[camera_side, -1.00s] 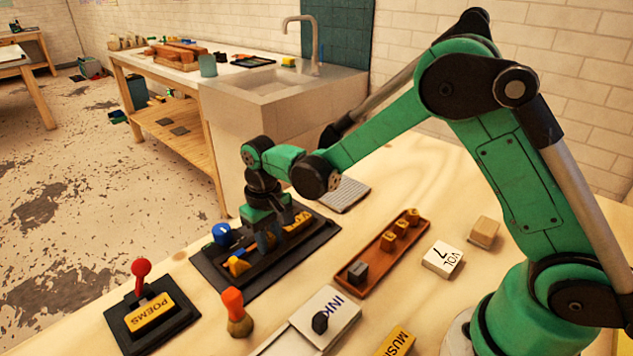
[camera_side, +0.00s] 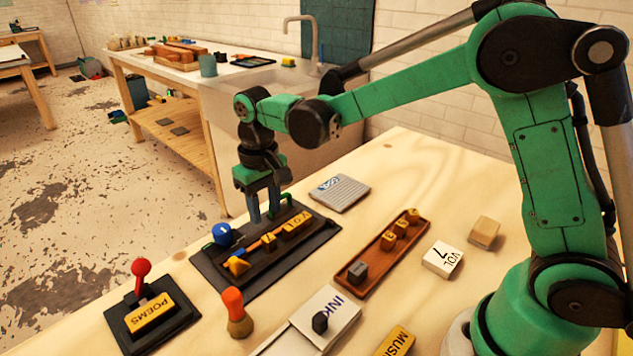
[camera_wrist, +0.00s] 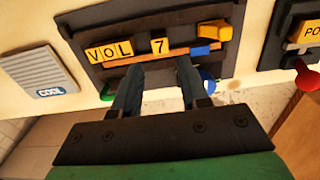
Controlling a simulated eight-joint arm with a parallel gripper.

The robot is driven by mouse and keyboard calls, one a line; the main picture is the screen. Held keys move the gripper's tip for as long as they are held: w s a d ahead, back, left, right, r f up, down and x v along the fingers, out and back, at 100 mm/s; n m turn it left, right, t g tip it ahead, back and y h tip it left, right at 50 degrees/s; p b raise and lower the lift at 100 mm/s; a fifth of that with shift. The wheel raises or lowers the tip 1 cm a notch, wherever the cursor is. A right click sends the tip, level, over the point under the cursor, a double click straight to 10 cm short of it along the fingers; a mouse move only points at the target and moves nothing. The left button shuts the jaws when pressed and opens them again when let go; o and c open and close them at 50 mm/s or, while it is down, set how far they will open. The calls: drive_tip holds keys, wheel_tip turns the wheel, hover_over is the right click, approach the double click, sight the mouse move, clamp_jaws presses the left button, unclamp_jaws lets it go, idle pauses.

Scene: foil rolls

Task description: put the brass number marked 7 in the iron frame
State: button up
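The dark iron frame (camera_side: 215,279) lies on the table and also shows in the wrist view (camera_wrist: 75,22). The brass letters VOL (camera_wrist: 109,51) stand in its row. The brass 7 (camera_wrist: 159,46) stands in the same row, right of VOL with a gap between; it also shows in the side view (camera_side: 268,241). My gripper (camera_side: 265,218) is above the far side of the frame. In the wrist view its two fingers (camera_wrist: 157,74) are apart, with nothing between them, and the 7 is clear of them.
A brown tray (camera_side: 375,274) holds brass pieces and a dark block. A COOL plate (camera_side: 340,193) lies behind the frame. An orange-topped handle (camera_side: 236,311) and a POEMS block (camera_side: 151,312) stand in front.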

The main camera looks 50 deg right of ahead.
sight(269, 238)
drive_tip(key=s+d+r+t, duration=0.35)
drive_tip(key=s+r, duration=0.25)
drive_tip(key=r, duration=0.2)
drive_tip(key=s+d+f+t, duration=0.2)
drive_tip(key=s+t, duration=0.1)
drive_tip(key=s, duration=0.3)
drive_tip(key=shift+f+t, duration=0.2)
drive_tip(key=shift+t, duration=0.15)
